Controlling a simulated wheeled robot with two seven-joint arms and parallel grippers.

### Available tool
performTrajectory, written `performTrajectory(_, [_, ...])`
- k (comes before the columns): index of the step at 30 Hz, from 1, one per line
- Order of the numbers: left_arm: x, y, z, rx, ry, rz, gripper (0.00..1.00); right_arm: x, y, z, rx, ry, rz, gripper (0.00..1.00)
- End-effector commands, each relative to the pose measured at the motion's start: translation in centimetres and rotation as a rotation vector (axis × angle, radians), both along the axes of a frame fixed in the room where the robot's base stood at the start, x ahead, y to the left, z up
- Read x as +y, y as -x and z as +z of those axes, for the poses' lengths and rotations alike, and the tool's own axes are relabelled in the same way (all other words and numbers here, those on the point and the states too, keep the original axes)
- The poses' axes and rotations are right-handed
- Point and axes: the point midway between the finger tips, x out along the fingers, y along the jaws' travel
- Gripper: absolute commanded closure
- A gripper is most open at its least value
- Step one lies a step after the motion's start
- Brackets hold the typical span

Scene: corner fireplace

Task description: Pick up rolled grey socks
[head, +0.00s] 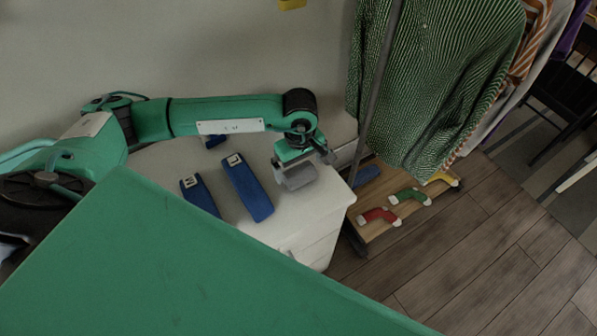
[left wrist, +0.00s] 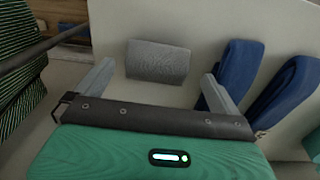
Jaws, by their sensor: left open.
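The rolled grey socks (left wrist: 158,61) lie on the white top of a cabinet, seen beyond and between my left gripper's fingers in the left wrist view. In the head view the grey roll (head: 298,178) shows just below the gripper, near the cabinet's right end. My left gripper (head: 303,160) is open above the roll; in the left wrist view its two grey fingers (left wrist: 158,74) stand wide apart with nothing between their pads. Part of the roll is hidden by the gripper in the head view. My right gripper is not in view.
Dark blue folded items with pale labels (head: 247,187) lie left of the roll on the white cabinet (head: 318,222). Right of it, a green striped garment (head: 440,80) hangs over a wooden shelf (head: 385,232) with red (head: 380,216) and green (head: 410,196) socks. Wall stands behind.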

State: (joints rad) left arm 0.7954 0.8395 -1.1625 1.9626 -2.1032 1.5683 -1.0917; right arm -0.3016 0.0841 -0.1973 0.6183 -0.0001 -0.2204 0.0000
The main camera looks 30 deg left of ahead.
Motion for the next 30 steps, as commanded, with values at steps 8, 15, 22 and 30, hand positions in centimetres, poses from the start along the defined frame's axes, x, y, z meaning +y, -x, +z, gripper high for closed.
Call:
performTrajectory(8, [-0.5,-0.1,-3.8,0.005,-0.001,0.001,0.0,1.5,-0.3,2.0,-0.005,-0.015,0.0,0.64])
performTrajectory(15, [-0.4,-0.1,-4.5,0.002,-0.001,0.0,0.0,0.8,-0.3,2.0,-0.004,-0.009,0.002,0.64])
performTrajectory(22, [-0.4,-0.1,-4.5,0.002,-0.001,0.0,0.31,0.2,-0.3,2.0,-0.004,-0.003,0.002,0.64])
performTrajectory(30, [-0.4,-0.1,-4.5,0.002,0.0,0.0,0.45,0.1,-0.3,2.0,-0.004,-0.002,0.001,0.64])
